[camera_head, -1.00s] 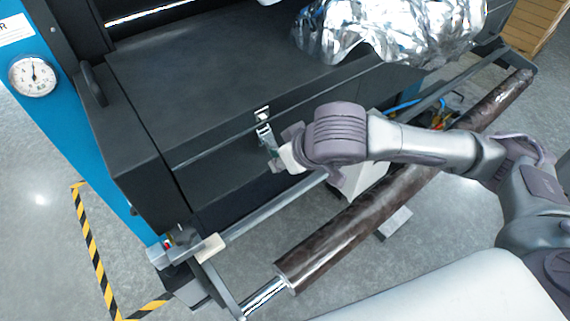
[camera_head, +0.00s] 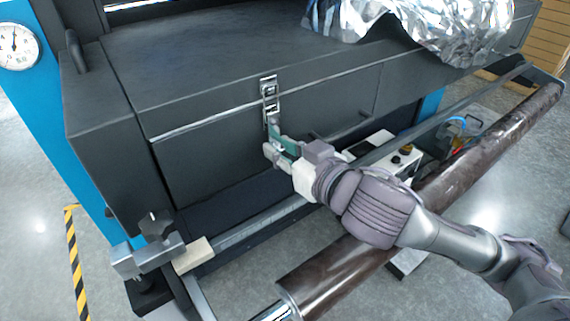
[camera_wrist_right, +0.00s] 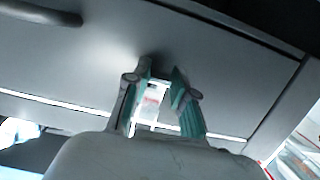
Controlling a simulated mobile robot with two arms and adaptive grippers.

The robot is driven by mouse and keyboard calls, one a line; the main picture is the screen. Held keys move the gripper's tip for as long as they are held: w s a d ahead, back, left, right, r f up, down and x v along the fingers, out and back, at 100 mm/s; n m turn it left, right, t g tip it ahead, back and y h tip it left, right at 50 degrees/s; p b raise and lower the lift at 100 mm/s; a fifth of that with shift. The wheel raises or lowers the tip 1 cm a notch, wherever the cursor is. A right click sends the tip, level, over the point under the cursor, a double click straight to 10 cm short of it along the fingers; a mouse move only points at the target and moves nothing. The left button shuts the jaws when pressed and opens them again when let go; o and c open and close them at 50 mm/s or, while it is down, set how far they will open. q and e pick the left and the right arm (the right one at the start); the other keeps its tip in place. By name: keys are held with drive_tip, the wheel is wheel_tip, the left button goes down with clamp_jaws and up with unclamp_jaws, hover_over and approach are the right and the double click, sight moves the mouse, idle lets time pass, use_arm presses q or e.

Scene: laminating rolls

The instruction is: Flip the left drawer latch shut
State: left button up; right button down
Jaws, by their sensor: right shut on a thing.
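The left drawer latch (camera_head: 269,88) is a small silver metal catch on the dark grey drawer front (camera_head: 205,150), straddling the seam at its top edge. Its lower part runs down to my right gripper (camera_head: 272,140), which has green-lined fingers. The right gripper is shut on the latch's lower lever, just below the catch plate. In the right wrist view, the bright latch (camera_wrist_right: 151,101) shows between the two fingers (camera_wrist_right: 160,84). The fingers hide part of the lever, so its exact angle is unclear. My left gripper is not in view.
Crumpled silver film (camera_head: 415,25) lies on the machine top at the back right. A long dark roll (camera_head: 400,215) and a metal bar (camera_head: 245,228) run along the front below the drawer. A black handle (camera_head: 75,52) stands at the left.

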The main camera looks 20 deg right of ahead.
sight(268, 92)
drive_tip(key=shift+w+f, duration=0.1)
idle(0.5)
drive_tip(key=c, duration=1)
unclamp_jaws()
drive_tip(key=shift+o, duration=0.2)
wheel_tip(268, 92, up, 10)
drive_tip(key=shift+r, duration=0.1)
